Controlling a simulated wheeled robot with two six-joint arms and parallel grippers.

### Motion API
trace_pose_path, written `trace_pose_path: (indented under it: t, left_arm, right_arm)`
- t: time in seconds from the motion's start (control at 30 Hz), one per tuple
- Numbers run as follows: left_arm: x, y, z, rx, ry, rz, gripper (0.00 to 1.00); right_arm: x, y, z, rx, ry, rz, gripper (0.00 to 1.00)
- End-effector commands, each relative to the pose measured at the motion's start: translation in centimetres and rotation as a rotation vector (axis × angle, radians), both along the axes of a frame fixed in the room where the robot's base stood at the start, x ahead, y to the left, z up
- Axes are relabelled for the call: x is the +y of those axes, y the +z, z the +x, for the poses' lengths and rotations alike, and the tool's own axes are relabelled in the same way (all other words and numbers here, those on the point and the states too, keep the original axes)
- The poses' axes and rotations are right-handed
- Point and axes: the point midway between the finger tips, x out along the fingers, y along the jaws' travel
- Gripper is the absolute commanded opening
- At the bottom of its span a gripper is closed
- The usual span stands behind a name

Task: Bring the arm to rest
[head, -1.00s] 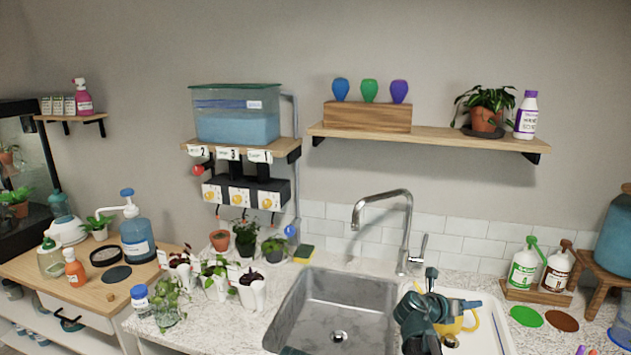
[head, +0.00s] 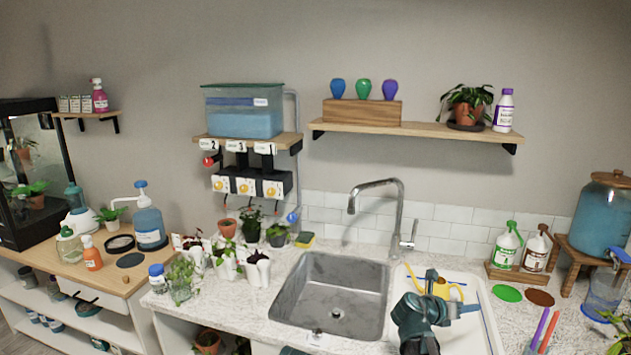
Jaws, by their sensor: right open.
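My right arm rises from the bottom edge in front of the white draining tray (head: 472,335), right of the sink (head: 330,295). Its dark teal right gripper (head: 447,300) is open, and I see nothing held in it. A yellow watering can (head: 441,288) stands on the tray behind the gripper and is partly hidden by it. I cannot tell the exact gap between them. My left gripper does not show clearly; only a small teal sliver appears at the bottom edge below the sink.
The faucet (head: 400,215) stands behind the sink. Spray bottles (head: 507,247) stand in a wooden caddy at the right, beside a green disc (head: 507,293) and a brown disc (head: 540,298). Small potted plants (head: 228,258) crowd the counter left of the sink. The sink basin looks empty.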

Motion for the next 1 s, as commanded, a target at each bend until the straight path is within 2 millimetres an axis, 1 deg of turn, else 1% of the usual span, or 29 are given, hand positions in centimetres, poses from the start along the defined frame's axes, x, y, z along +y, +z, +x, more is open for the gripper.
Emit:
trace_pose_path:
  t: [0.27, 0.37, 0.57, 0.67, 0.77, 0.8, 0.87, 0.9, 0.97, 1.0]
  left_arm:
    - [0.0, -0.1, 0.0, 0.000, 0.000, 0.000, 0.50]
    - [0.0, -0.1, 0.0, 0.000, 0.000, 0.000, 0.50]
    - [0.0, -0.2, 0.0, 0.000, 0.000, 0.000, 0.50]
    - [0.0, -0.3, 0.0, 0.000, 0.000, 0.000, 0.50]
    - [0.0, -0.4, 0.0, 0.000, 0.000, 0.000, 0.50]
    - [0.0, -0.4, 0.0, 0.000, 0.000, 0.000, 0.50]
    - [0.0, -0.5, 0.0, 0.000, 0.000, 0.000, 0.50]
    - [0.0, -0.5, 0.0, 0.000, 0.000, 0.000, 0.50]
    - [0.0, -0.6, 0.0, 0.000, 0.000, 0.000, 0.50]
    - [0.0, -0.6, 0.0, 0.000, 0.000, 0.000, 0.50]
  right_arm:
    - [2.3, -1.6, -1.1, -0.120, -0.070, 0.145, 0.45]
    - [3.6, -2.5, -1.7, -0.181, -0.112, 0.224, 0.45]
    - [7.2, -4.8, -3.6, -0.339, -0.251, 0.437, 0.45]
    - [9.9, -6.4, -5.1, -0.436, -0.364, 0.578, 0.45]
    - [13.5, -8.5, -7.3, -0.548, -0.532, 0.750, 0.45]
    - [15.1, -9.3, -8.4, -0.593, -0.614, 0.818, 0.45]
    - [17.5, -10.4, -10.0, -0.654, -0.747, 0.911, 0.45]
    - [19.1, -11.1, -11.2, -0.690, -0.839, 0.965, 0.45]
    - [21.5, -12.1, -13.0, -0.739, -0.985, 1.034, 0.45]
    - [23.0, -12.6, -14.3, -0.767, -1.082, 1.070, 0.45]
